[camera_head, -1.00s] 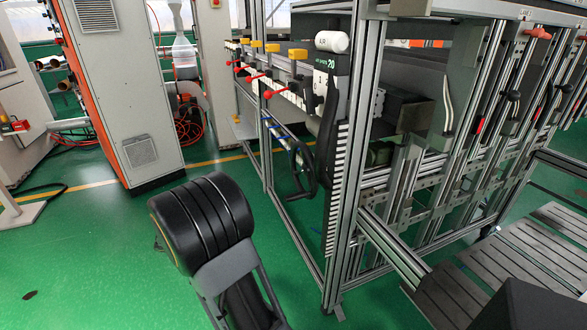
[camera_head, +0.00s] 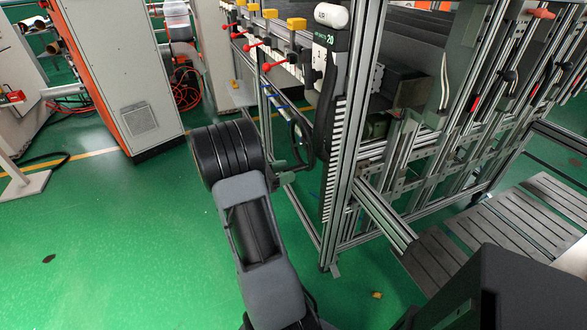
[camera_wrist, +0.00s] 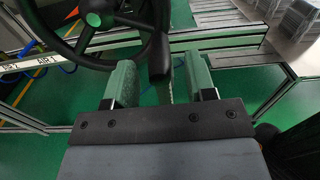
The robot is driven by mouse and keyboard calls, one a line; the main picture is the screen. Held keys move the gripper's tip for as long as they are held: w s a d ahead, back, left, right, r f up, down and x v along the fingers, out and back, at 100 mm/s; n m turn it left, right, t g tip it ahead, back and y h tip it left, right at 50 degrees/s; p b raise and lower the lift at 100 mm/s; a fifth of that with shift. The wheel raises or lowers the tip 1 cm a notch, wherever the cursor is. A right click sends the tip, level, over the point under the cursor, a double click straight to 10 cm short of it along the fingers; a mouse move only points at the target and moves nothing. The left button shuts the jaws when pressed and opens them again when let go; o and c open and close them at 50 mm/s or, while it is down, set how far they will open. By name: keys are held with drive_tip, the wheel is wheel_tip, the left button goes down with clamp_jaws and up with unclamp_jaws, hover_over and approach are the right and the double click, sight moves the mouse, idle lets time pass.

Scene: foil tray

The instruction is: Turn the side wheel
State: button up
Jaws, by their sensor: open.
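The side wheel (camera_head: 308,148) is a black handwheel on the left side of the metal frame. In the head view my arm partly hides it. In the wrist view the wheel (camera_wrist: 98,10) fills the upper left, with its dark hub, spokes and rim. Its black handle (camera_wrist: 159,58) sticks out at the rim's right side. My gripper (camera_wrist: 162,76) is open, with one green-padded finger on each side of the handle's line. The handle's end shows between the fingertips, with gaps on both sides. I cannot tell how deep it sits between them.
The aluminium frame (camera_head: 345,150) stands close to the right of my arm. Red levers (camera_head: 273,64) and yellow blocks (camera_head: 297,23) line its upper left. A grey cabinet (camera_head: 128,70) stands at the back left. Green floor (camera_head: 110,240) is open at the left.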

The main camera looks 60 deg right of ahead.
drive_tip(key=shift+x, duration=1.5)
clamp_jaws()
